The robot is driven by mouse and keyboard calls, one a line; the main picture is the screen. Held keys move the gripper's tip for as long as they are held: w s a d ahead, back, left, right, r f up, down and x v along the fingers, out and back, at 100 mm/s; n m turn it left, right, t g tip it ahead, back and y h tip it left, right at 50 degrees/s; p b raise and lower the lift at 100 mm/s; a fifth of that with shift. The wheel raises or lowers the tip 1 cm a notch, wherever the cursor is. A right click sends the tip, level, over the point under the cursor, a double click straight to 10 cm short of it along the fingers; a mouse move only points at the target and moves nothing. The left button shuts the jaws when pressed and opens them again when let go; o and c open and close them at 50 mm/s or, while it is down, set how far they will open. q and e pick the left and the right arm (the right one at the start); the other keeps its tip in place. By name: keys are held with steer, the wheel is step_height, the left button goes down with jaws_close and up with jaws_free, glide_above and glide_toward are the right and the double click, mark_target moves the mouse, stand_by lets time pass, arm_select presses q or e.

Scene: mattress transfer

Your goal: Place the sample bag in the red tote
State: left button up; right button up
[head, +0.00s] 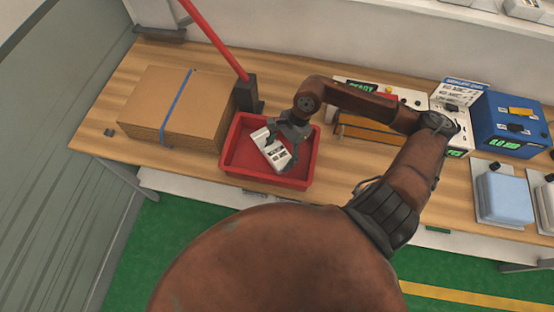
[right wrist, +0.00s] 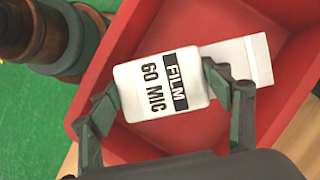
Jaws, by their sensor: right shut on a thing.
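The sample bag (head: 272,153) is white with black print. In the right wrist view the bag (right wrist: 150,88) reads "FILM 60 MIC", and a pale flap sticks out beyond it. The red tote (head: 233,145) stands on the table; its floor also shows in the right wrist view (right wrist: 200,25). My right gripper (head: 288,132) is over the tote, with its fingers (right wrist: 165,105) on both sides of the bag, shut on it. The bag is within the tote's outline; I cannot tell if it touches the floor. My left gripper is not in view.
A cardboard box (head: 180,105) with a blue strap stands left of the tote. A red pole on a black base (head: 248,93) rises behind it. A white and orange machine (head: 365,120) and a blue device (head: 508,125) stand to the right.

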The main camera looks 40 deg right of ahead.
steer(key=shift+f, duration=2.4)
steer(key=shift+f, duration=0.1)
steer(key=o, duration=1.4)
steer(key=shift+c, duration=0.2)
steer(key=v, duration=1.2)
steer(key=shift+r, duration=0.25)
